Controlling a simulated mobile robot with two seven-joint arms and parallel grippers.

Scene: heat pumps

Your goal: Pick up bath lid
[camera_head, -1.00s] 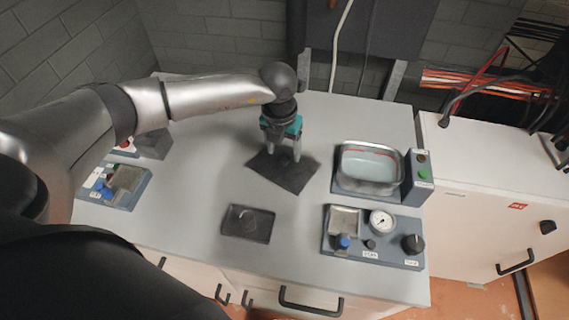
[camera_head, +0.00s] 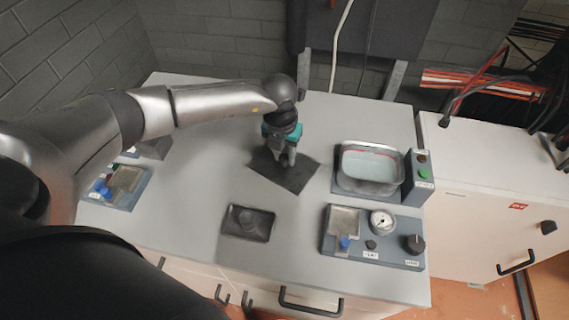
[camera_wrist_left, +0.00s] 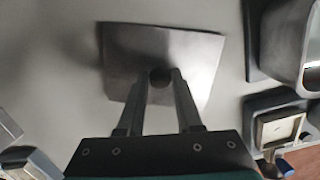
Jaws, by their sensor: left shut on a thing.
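The bath lid (camera_head: 298,178) is a flat dark square plate lying at an angle on the grey bench top, left of the water bath (camera_head: 370,167). The wrist view shows it too (camera_wrist_left: 190,55), with a small round dark knob (camera_wrist_left: 160,77) near its middle. My left gripper (camera_head: 283,162) reaches down over the lid. Its fingers (camera_wrist_left: 160,85) are closed in on the knob, one on each side. The fingers hide part of the lid in the head view. I cannot tell any gap between lid and bench. My right gripper is not in view.
A panel with a gauge (camera_head: 381,222) and knobs stands in front of the bath. A small dark tray-like piece (camera_head: 235,228) lies near the bench's front. Another small unit (camera_head: 122,188) is at the left. The bench between them is clear.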

